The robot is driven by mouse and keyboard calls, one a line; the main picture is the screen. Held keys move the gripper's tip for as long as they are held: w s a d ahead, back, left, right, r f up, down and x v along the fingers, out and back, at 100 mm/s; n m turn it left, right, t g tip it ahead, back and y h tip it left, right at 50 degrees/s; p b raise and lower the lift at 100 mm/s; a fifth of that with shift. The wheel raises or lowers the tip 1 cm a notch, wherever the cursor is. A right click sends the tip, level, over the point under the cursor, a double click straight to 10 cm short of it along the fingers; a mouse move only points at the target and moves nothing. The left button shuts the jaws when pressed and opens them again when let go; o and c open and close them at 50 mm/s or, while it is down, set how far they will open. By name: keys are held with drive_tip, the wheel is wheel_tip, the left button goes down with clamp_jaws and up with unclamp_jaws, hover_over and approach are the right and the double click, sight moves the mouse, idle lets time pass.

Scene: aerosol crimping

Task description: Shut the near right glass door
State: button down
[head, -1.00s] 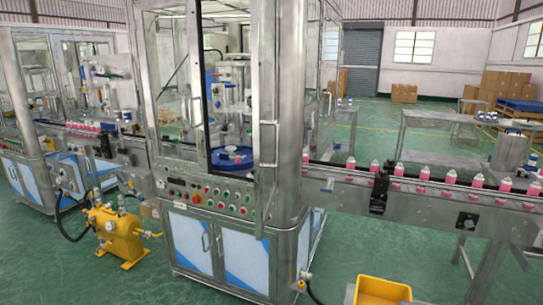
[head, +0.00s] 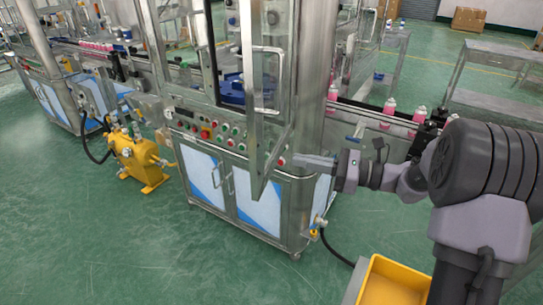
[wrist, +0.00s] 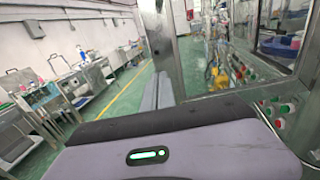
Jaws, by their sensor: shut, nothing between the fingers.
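The near right glass door stands swung open from the front of the crimping machine. In the head view its metal frame (head: 251,100) juts toward me, with a bar handle (head: 269,48) on it. A metal upright (wrist: 157,35) in the wrist view looks like part of this door. My gripper (head: 302,161) is shut and empty, its fingers pointing left. It appears just right of the door's lower part; I cannot tell whether it touches. In the wrist view, the grey fingers (wrist: 158,92) show beyond my gripper's housing, below the upright.
The machine's button panel (head: 212,130) lies left of the door, above blue-and-white cabinet doors (head: 258,206). A conveyor with pink cans (head: 389,106) runs off to the right. A yellow bin (head: 388,283) is at lower right, and a yellow pump (head: 138,156) at left. Green floor in front is open.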

sight(259, 153)
drive_tip(key=b+x, duration=0.2)
drive_tip(key=x, duration=0.5)
drive_tip(key=shift+w+a+f, duration=0.1)
drive_tip(key=shift+a, duration=0.3)
drive_tip(key=shift+w+a, duration=0.15)
drive_tip(key=shift+a, duration=0.15)
